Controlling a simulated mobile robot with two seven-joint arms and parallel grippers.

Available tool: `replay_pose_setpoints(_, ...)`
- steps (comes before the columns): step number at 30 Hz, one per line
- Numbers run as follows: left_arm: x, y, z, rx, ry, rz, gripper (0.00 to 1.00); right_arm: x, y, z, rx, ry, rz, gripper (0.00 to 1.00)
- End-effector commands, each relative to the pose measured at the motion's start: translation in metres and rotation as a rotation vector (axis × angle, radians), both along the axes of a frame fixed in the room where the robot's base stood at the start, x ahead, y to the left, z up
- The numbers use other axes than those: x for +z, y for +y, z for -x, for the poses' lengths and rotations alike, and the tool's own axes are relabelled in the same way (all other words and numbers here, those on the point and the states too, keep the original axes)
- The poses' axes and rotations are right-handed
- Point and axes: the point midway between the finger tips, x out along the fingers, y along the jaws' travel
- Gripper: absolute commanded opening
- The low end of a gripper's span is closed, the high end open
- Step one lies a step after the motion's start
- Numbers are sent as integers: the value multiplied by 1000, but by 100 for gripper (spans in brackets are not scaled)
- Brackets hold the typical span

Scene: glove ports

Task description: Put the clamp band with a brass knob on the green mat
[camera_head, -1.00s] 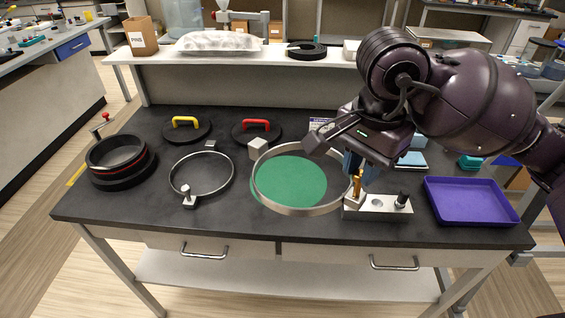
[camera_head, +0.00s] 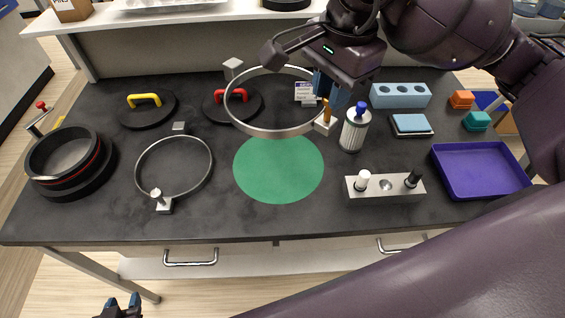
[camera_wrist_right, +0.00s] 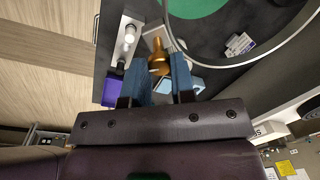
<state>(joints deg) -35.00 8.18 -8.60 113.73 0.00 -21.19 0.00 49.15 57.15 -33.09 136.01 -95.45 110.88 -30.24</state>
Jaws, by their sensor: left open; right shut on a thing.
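The clamp band with a brass knob (camera_head: 272,132) is a wide metal hoop, held above the table. In the head view it overlaps the far edge of the round green mat (camera_head: 279,172), whose visible part is bare. My right gripper (camera_head: 327,95) is shut on the band at its brass knob, which shows between the blue fingers (camera_wrist_right: 162,85) in the right wrist view. The brass knob (camera_wrist_right: 158,58) also shows there. My left gripper (camera_head: 122,306) is open and empty at the bottom left, in front of the table.
A second clamp band (camera_head: 211,162) with a white knob lies left of the mat. A metal block (camera_head: 386,190), a white canister (camera_head: 354,132) and a purple tray (camera_head: 480,170) stand to the right. Yellow-handled (camera_head: 148,112) and red-handled lids (camera_head: 233,106) lie behind. A black ring stack (camera_head: 68,165) stands left.

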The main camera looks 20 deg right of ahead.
Motion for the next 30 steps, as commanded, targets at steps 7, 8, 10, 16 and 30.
replay_pose_setpoints(7,-1,0,-2,-1,-4,1,43,-39,0,1,-23,0,-4,0)
replay_pose_setpoints(8,0,-1,-3,-2,-6,0,43,-46,0,1,-23,2,-3,0)
replay_pose_setpoints(10,1,-1,-4,-2,-11,0,43,-61,0,1,-23,1,-4,0)
replay_pose_setpoints(16,2,-1,-7,-4,-18,1,43,-105,0,1,-23,1,-4,0)
replay_pose_setpoints(30,2,-2,-8,-5,-19,1,43,-162,0,0,-22,-2,-3,0)
